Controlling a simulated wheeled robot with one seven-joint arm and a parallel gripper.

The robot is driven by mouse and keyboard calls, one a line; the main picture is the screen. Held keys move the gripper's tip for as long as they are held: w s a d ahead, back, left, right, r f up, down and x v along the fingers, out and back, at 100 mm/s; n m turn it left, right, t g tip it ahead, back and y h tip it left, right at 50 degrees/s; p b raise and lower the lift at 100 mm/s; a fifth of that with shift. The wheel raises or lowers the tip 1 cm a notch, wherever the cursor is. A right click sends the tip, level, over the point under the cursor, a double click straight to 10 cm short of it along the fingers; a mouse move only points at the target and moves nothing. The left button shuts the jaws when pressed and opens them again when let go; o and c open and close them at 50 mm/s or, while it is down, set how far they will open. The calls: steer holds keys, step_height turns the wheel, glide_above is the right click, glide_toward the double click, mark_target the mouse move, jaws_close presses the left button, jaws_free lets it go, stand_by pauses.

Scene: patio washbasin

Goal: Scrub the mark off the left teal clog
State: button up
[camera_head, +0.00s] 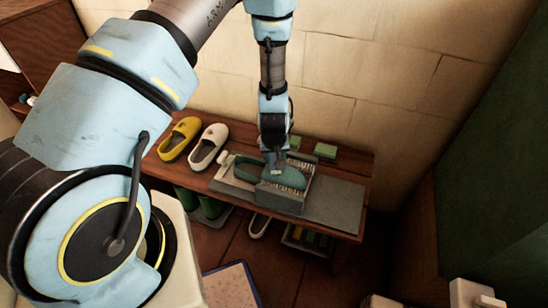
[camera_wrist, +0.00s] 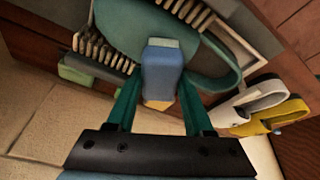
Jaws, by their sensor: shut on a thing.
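A teal clog (camera_head: 292,179) lies on a grey bristled brush holder (camera_head: 281,202) on the bench; in the wrist view the clog (camera_wrist: 122,32) fills the top, with its heel opening to the right. I see only this one teal clog. My gripper (camera_head: 274,160) is above its middle, pointing down. In the wrist view its green fingers (camera_wrist: 160,92) are shut on a blue block (camera_wrist: 162,70) with a yellow-orange end. The block overlaps the clog's upper; I cannot tell whether they touch. No mark shows; the block and gripper hide part of the clog.
A yellow shoe (camera_head: 180,139) and a white shoe (camera_head: 208,147) stand on the wooden bench to the left. Green blocks (camera_head: 325,151) lie at the back near the tiled wall. A bare grey mat (camera_head: 337,200) lies to the right. Green boots (camera_head: 210,207) stand below.

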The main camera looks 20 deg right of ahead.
steer(key=shift+w+a, duration=0.9)
steer(key=shift+a, duration=0.05)
steer(key=shift+s+d+f, duration=0.1)
steer(key=shift+s+d, duration=0.95)
steer(key=shift+w+a, duration=1.05)
steer(key=shift+s+d+r, duration=0.2)
steer(key=shift+s+d, duration=0.75)
steer(key=shift+d, duration=0.1)
steer(key=shift+w+a+f, duration=0.15)
steer(key=shift+w+a, duration=0.8)
steer(key=shift+a, duration=0.1)
steer(key=shift+r+p, duration=1.6)
steer(key=shift+r, duration=1)
steer(key=shift+f, duration=0.1)
